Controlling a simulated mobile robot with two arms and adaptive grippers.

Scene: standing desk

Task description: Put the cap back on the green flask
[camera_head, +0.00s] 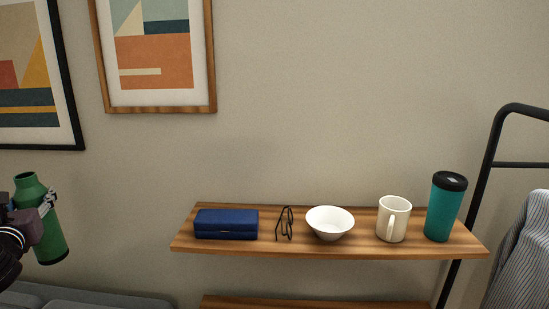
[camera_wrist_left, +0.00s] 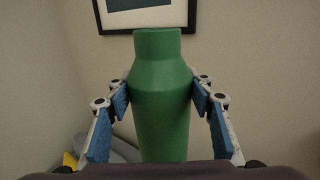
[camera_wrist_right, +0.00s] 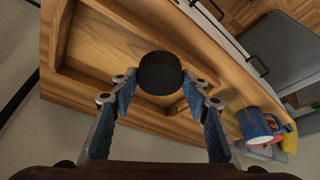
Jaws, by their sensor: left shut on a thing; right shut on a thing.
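The green flask (camera_head: 44,232) is at the left edge of the head view, slightly tilted, with no cap on its neck. My left gripper (camera_head: 48,200) is shut around it, and its near part hides some of the flask. In the left wrist view the flask (camera_wrist_left: 162,110) stands between the two blue finger pads (camera_wrist_left: 160,98), gripped below the neck. In the right wrist view my right gripper (camera_wrist_right: 161,84) is shut on a round black cap (camera_wrist_right: 160,73), held between its fingertips. The right gripper is outside the head view.
A wooden shelf (camera_head: 345,248) holds a blue case (camera_head: 226,224), glasses (camera_head: 285,224), a white bowl (camera_head: 330,222), a cream mug (camera_head: 394,218) and a teal tumbler (camera_head: 445,207). Below the right gripper is wooden furniture with a raised rim (camera_wrist_right: 110,62), with a blue mug (camera_wrist_right: 256,124) to the right.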

